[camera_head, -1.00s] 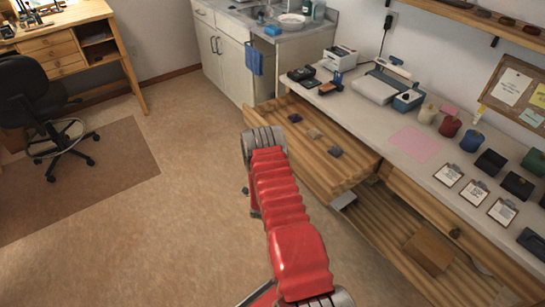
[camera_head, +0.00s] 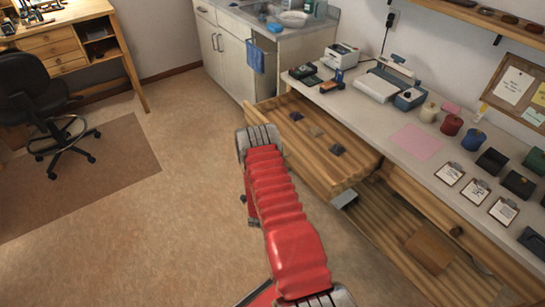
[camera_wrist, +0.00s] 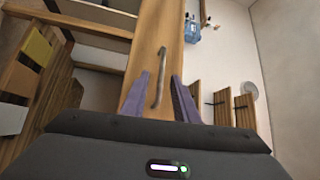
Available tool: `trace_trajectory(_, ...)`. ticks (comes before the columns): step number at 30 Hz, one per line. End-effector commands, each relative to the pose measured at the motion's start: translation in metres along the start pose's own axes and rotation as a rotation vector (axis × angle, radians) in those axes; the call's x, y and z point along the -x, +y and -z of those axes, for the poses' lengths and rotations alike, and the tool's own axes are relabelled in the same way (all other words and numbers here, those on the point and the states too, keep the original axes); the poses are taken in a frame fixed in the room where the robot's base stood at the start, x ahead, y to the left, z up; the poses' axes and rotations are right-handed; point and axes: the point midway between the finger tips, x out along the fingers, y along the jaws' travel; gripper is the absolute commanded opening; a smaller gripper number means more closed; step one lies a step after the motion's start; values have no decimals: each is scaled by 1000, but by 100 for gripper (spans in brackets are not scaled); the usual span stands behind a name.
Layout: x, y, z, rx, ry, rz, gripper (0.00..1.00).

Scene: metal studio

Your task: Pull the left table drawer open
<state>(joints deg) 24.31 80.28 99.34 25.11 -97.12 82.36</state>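The left table drawer (camera_head: 352,172) stands well out from the long wooden table in the head view, with several small dark and tan items inside. In the wrist view the drawer's wooden front (camera_wrist: 157,30) runs up the middle, with a thin metal bar handle (camera_wrist: 158,80) on it. My gripper (camera_wrist: 161,77) is at this front, its two purple fingers apart, one on each side of the handle. A gap shows between the fingers and the handle; whether either one touches it cannot be told.
The table top (camera_head: 375,115) carries a scale, jars, clipboards and a pink sheet. A closed drawer (camera_head: 430,208) is to the right, above a lower shelf with a box (camera_head: 428,250). A cabinet with a sink (camera_head: 232,65) stands behind. The floor (camera_head: 180,220) at left is clear up to the chair.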

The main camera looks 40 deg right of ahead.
Motion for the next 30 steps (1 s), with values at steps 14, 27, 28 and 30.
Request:
trace_trajectory(14, 80, 2, -1, 1, -3, -3, 27)
trace_trajectory(27, 94, 1, 0, 0, 0, -1, 27)
trace_trajectory(28, 94, 1, 0, 0, 0, -1, 27)
trace_trajectory(30, 94, 1, 0, 0, 0, -1, 27)
